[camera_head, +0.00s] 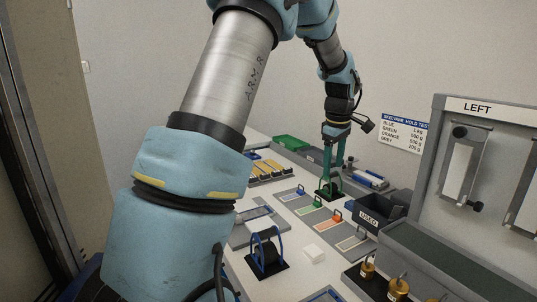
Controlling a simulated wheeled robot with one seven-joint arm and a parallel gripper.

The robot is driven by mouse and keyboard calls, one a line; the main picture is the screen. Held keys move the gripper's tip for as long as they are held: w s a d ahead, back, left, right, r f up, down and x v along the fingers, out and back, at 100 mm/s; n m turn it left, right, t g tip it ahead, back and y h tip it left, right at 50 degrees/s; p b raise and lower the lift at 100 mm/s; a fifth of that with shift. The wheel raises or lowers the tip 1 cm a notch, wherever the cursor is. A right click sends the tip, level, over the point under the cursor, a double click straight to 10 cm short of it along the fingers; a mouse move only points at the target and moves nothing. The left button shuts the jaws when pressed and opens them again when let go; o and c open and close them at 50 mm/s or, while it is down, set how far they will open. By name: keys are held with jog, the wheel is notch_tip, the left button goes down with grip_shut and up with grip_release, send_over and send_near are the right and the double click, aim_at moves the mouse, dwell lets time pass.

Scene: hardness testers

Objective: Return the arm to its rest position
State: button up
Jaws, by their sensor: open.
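My arm (228,75) rises from the lower left of the head view, bends over the top and hangs down at the right. My gripper (333,168) points down over the bench, with its green-teal fingers apart. It is right above a small green-framed piece (329,188) on a black pad. The fingertips overlap the top of this piece in the picture, and I cannot tell whether they touch it. Nothing is seen lifted between the fingers.
A blue-framed piece with a black body (265,250) stands on the bench in front. Coloured-handle pieces lie on grey mats (318,222). A black "USED" bin (372,218), a grey "LEFT" stand (470,150) and brass weights (398,288) are at the right. A wall sign (404,133) hangs behind.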

jog(key=s+a+f+m, duration=0.2)
jog(key=s+a+m, duration=0.3)
jog(key=s+a, duration=0.4)
jog(key=s+a+f+m, duration=0.3)
jog(key=s+a, duration=0.7)
jog(key=a, duration=0.7)
jog(key=shift+s+m, duration=0.3)
jog(key=shift+m, duration=0.6)
jog(key=shift+f, duration=0.1)
jog(key=shift+c, duration=0.2)
